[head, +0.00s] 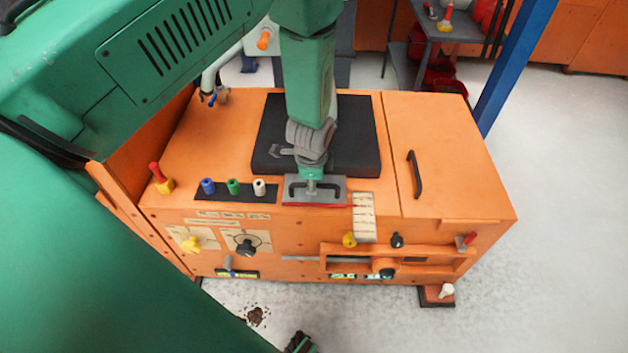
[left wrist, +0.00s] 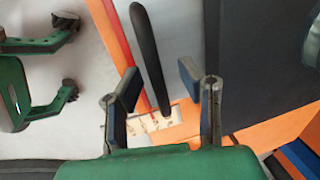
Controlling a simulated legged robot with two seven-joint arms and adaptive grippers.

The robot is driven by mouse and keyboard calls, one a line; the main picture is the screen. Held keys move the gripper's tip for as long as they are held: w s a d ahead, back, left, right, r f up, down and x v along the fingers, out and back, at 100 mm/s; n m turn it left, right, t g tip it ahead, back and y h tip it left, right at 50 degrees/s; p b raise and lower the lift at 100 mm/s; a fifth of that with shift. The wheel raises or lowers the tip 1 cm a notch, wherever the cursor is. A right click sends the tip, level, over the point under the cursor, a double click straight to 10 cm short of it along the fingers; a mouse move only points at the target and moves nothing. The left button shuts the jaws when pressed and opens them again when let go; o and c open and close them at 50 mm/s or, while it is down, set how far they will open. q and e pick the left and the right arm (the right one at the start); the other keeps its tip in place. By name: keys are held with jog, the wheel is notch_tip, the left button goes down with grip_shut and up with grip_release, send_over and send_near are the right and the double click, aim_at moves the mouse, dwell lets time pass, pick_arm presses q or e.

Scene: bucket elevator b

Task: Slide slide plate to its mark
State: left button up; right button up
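The slide plate (head: 333,186) is a grey plate with a red front edge and a black bar handle (left wrist: 150,55). It lies on the front top edge of the orange machine (head: 450,190). A pale marked scale (head: 364,217) stands at its right end; which line is the mark is too small to tell. My left gripper (head: 312,168) is over the handle. In the left wrist view its fingers (left wrist: 160,88) are open, with the bar between them and gaps on both sides. My right gripper (left wrist: 68,55) is open and empty over the floor; only its tip shows in the head view (head: 300,342).
A black pad (head: 358,140) lies on the machine top behind the plate. Blue, green and white knobs (head: 233,187) stand to the left, beside a red-handled lever (head: 160,178). A lidded section with a black handle (head: 414,174) is to the right. Floor in front is mostly clear.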

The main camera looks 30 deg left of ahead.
pick_arm(q)
jog(key=shift+f, duration=0.15)
jog(key=v, duration=1.2)
jog(key=s+f+n, duration=0.5)
jog(key=s+f, duration=0.1)
jog(key=s, duration=0.6)
jog(key=s+d+f+n+g+h, duration=0.1)
jog(key=s+f+n, duration=0.5)
jog(key=s, duration=0.7)
jog(key=shift+s+d+f, duration=0.2)
jog(key=shift+s+f, duration=0.1)
jog(key=shift+f, duration=0.25)
